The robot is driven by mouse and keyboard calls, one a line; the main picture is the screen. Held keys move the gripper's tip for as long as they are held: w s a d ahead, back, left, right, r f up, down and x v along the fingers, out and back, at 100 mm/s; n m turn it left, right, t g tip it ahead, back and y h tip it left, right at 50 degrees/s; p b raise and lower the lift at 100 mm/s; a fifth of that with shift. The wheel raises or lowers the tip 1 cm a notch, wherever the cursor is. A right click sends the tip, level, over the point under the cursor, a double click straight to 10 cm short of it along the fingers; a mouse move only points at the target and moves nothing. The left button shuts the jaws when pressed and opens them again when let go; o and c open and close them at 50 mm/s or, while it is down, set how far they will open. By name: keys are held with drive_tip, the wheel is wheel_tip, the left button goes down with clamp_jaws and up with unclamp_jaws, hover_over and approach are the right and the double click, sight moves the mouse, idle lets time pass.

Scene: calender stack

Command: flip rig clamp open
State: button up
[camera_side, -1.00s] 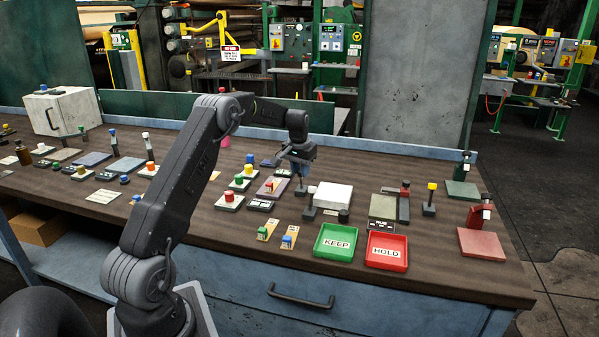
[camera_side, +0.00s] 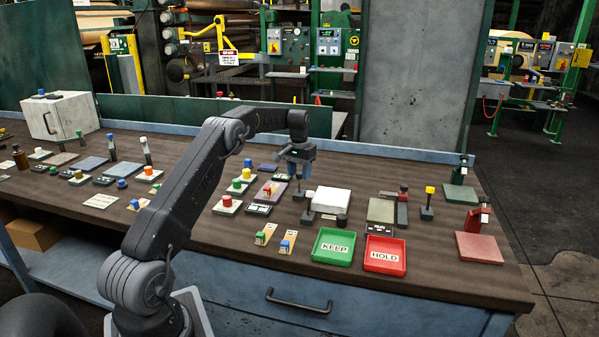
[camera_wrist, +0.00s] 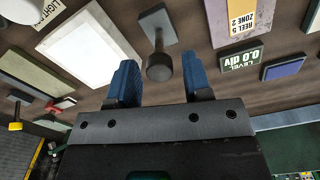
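No part in view is labelled as the rig clamp, so I cannot tell for certain which one it is. My gripper (camera_side: 299,177) points down over the bench, left of and behind a white block (camera_side: 331,201). Its two blue fingers are apart and hold nothing. In the wrist view, a dark round-ended post (camera_wrist: 160,68) on a grey plate (camera_wrist: 156,24) shows between and beyond the fingers; contact is not visible. A red clamp-like fixture (camera_side: 482,214) stands on a pink plate at the far right. A similar dark one (camera_side: 461,168) stands on a green plate behind it.
The green KEEP tray (camera_side: 333,261) and red HOLD tray (camera_side: 385,268) lie at the front. A plate with a red-topped bar (camera_side: 402,208) and a yellow-topped post (camera_side: 428,202) stand to the right. Several button blocks crowd the left. Bare bench lies behind my gripper.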

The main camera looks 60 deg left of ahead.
sight(299, 173)
drive_tip(key=shift+o, duration=0.5)
drive_tip(key=shift+r, duration=0.1)
wheel_tip(299, 173, up, 12)
idle(0.4)
